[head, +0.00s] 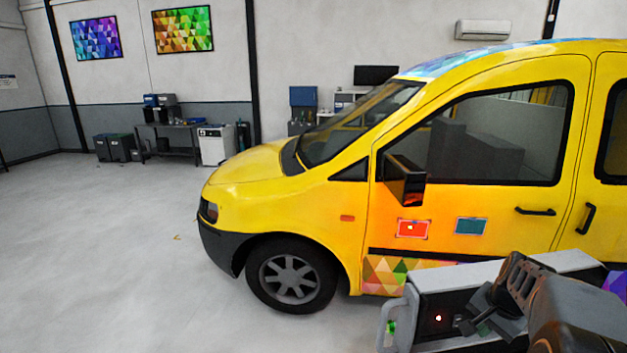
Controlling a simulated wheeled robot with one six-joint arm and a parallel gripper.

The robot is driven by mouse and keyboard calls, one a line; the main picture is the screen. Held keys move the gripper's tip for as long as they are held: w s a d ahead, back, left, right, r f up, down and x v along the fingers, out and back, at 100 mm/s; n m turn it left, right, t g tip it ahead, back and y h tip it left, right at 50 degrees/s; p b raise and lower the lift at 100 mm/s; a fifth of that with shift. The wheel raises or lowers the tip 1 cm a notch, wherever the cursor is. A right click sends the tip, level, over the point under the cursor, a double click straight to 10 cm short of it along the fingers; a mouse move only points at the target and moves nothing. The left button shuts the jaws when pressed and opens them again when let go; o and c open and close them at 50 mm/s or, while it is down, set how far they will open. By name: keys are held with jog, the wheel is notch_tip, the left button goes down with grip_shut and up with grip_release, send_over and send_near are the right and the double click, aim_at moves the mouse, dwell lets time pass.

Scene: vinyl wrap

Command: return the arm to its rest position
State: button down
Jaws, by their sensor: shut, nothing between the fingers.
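My arm shows at the lower right, folded low over a grey box-like part with a red light and a handle. My gripper (470,324) is the dark end of the arm, close in front of that part's dark face. It is shut and holds nothing that I can see. Much of the arm is cut off by the lower right picture edge.
A yellow van (300,215) fills the right side, close behind my arm. Its door has a red patch (412,229) and a blue patch (471,226). A workbench (178,128) stands at the back wall. The floor (110,260) at left is clear.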

jog(key=s+a+r+n, duration=0.1)
jog(key=s+a+n, duration=0.3)
jog(key=a, duration=0.6)
jog(key=s+a+r+n+t, duration=0.1)
jog(key=s+a+n, duration=0.4)
jog(key=a, duration=0.6)
jog(key=shift+s+r+n+t, duration=0.3)
jog(key=shift+r+n, duration=0.15)
jog(key=shift+n, duration=0.75)
jog(key=shift+a, duration=0.1)
